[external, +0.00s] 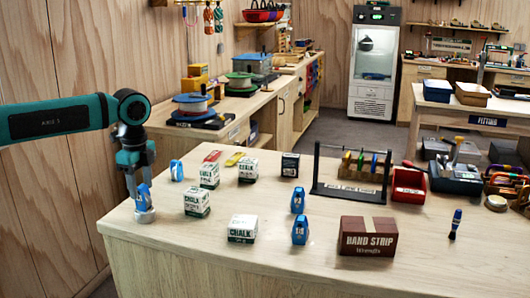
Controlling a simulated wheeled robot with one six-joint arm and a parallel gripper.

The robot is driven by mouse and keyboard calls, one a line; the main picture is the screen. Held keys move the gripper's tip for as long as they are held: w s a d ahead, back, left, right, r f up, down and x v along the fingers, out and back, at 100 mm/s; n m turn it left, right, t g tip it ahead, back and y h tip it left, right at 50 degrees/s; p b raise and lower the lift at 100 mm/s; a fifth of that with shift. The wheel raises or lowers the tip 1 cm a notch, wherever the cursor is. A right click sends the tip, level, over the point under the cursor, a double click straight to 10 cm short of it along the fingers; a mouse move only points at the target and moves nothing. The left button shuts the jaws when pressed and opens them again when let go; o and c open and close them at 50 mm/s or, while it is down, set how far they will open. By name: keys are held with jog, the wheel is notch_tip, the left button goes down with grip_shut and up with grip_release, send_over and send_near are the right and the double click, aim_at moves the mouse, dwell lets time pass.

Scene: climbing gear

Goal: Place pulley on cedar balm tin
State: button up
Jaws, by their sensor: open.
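A blue pulley (143,197) stands upright at the left end of the wooden bench. It appears to rest on top of a small round silvery tin (145,215), which fits the cedar balm tin; its label is too small to read. My gripper (140,184) points down around the upper part of this pulley, with its jaws open. The fingers partly hide the pulley. Other blue pulleys stand on the bench: one behind and to the right (176,170), and two near the middle, one farther back (298,200) and one nearer (300,231).
Several white chalk boxes (242,229) stand right of my gripper. A black box (290,165), a black rack (352,182), a brown Hand Strip box (368,236), a red bin (408,186) and a brush (455,225) lie farther right. The bench's front strip is clear.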

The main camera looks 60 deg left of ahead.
aim_at(140, 187)
notch_tip(140, 187, up, 9)
jog(key=shift+f, duration=0.15)
dwell(0.4)
jog(key=shift+s+d+f+t, duration=0.15)
jog(key=shift+d+t, duration=0.1)
jog(key=shift+t, duration=0.05)
jog(key=s+d+n+t, duration=0.9)
jog(key=s+t, duration=0.2)
jog(key=t, duration=0.5)
jog(key=shift+s+d+r+t, duration=0.2)
jog(key=shift+s+d+t, duration=0.15)
jog(key=shift+s+t, duration=0.05)
